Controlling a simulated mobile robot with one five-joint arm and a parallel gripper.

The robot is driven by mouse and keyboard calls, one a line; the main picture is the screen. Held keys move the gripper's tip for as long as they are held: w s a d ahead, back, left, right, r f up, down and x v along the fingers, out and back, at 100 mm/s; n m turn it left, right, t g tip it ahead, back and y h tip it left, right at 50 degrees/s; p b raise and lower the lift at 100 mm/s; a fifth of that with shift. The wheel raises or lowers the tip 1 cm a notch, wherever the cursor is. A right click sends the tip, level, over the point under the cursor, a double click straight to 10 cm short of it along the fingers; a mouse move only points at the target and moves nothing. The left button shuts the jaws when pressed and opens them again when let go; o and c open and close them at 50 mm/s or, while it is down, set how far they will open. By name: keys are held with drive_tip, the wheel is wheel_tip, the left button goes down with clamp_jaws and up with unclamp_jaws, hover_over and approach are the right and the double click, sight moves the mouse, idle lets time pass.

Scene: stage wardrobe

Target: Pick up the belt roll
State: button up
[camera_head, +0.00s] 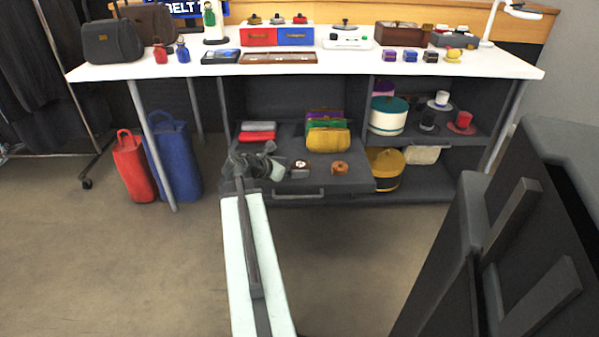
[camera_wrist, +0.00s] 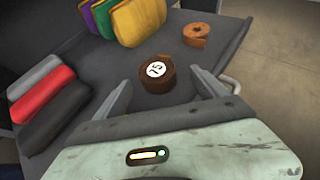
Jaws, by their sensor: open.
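A dark brown belt roll (camera_wrist: 157,75) with a white round label lies on the grey pulled-out drawer tray (camera_wrist: 110,62). A lighter tan roll (camera_wrist: 196,36) lies farther off to the right. In the head view the labelled roll (camera_head: 299,169) and the tan roll (camera_head: 340,168) sit side by side on the tray (camera_head: 330,184). My gripper (camera_wrist: 160,76) is open and empty, with one finger on each side of the labelled roll in the wrist view. I cannot tell whether they are level with it. The head view shows my gripper (camera_head: 272,162) left of the roll.
A row of coloured purses (camera_wrist: 125,20) stands behind the rolls. Grey, red and black cases (camera_wrist: 40,90) lie at the tray's left. The white tabletop (camera_head: 350,68) overhangs the tray. Blue (camera_head: 175,160) and red bags (camera_head: 133,168) stand on the floor at left.

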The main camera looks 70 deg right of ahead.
sight(299, 165)
drive_tip(key=b+x, duration=0.1)
drive_tip(key=x, duration=0.3)
drive_tip(key=shift+w+d, duration=0.1)
drive_tip(key=shift+r, duration=0.15)
drive_tip(key=c, duration=1.6)
drive_tip(key=shift+o, duration=0.2)
drive_tip(key=shift+r, duration=0.1)
